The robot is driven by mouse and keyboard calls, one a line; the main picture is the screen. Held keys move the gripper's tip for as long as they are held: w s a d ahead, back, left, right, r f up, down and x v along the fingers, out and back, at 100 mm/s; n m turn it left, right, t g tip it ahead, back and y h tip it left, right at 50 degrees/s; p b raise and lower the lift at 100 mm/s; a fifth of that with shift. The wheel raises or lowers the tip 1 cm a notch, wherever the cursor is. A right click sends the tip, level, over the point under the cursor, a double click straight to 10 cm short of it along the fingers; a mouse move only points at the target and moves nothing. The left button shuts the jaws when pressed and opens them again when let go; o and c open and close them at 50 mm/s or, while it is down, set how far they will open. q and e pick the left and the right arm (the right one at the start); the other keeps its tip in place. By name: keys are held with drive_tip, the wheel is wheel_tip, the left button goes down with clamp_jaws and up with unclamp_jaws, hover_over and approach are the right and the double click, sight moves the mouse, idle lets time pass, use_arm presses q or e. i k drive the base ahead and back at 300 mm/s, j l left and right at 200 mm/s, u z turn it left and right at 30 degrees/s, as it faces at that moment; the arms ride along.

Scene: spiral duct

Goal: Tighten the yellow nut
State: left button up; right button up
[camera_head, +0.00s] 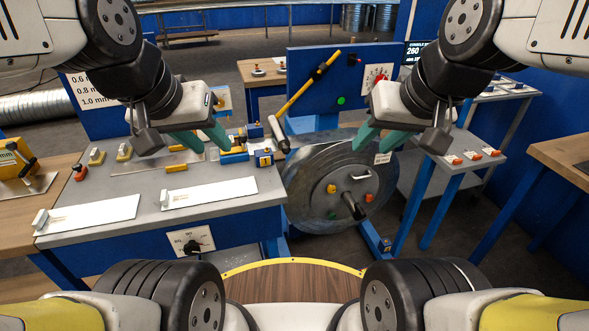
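The yellow nut (331,188) is a small yellow piece on the face of the large dark steel coil (312,205), up and left of the coil's central shaft (354,205). My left gripper (213,142) is open and empty, above the grey bench and left of the coil. My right gripper (374,142) is open and empty, in front of the coil's upper right edge in the picture, above and right of the yellow nut. Neither gripper appears to touch the nut.
A yellow-and-black lever (308,88) slants above the coil. The grey bench (120,185) at left holds white plates and small tools. A side table (462,165) stands right.

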sight(330, 189)
drive_tip(key=i+l+u, duration=0.1)
drive_tip(key=l+u, duration=0.7)
drive_tip(key=u, duration=0.15)
drive_tip(key=l+u, duration=0.45)
drive_tip(key=k+l, duration=0.1)
drive_tip(key=l, duration=0.35)
drive_tip(key=k+l+u, duration=0.15)
drive_tip(key=l, duration=0.75)
drive_tip(key=k+l+u, duration=0.1)
drive_tip(key=l, duration=0.35)
drive_tip(key=k+l, duration=0.2)
drive_tip(key=l, duration=0.25)
drive_tip(key=i+u, duration=0.05)
